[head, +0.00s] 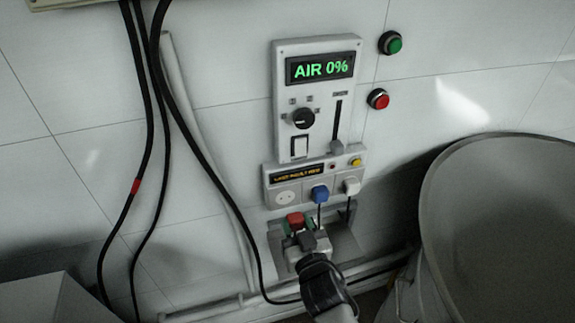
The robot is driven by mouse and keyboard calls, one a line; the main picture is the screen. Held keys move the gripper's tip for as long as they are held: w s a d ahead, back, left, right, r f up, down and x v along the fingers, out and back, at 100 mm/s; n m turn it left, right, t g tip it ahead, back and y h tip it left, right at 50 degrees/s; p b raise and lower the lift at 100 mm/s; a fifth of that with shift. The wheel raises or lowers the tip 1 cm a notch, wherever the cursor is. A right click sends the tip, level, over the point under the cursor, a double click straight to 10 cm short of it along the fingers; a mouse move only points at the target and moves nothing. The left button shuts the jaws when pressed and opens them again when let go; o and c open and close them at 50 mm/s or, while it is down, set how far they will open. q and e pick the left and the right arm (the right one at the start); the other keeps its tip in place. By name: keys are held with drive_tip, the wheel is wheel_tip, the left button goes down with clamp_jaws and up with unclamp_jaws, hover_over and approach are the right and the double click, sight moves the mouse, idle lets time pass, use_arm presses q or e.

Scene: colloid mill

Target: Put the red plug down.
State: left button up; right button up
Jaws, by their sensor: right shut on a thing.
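The red plug (295,219) is at the tip of my right gripper (302,231), just below the socket panel (270,178). The gripper is shut on the red plug and reaches up from the lower middle of the head view. The plug is in front of a grey metal holder (345,246) on the wall; whether it touches the holder cannot be told. A small green thing (312,224) shows right beside the plug, partly hidden by the gripper. My left gripper is not in view.
A blue plug (320,194) and a white plug (352,186) sit in the panel; its left socket (287,198) is empty. Above is a control box (318,110) reading AIR 0%. A large metal vessel (500,230) stands right. Black cables (150,130) hang left.

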drive_tip(key=s+d+r+m+h, duration=0.1)
drive_tip(key=s+d+r+h, duration=0.1)
drive_tip(key=s+d, duration=0.4)
drive_tip(key=s+d+r+m+h, duration=0.2)
drive_tip(key=s+d, duration=0.4)
drive_tip(key=d, duration=0.6)
wheel_tip(320, 180, up, 2)
drive_tip(key=shift+s+m+t+h, duration=0.2)
drive_tip(key=shift+m+t+h, duration=0.15)
drive_tip(key=shift+h, duration=0.45)
drive_tip(key=shift+w+a, duration=0.1)
drive_tip(key=shift+a, duration=0.05)
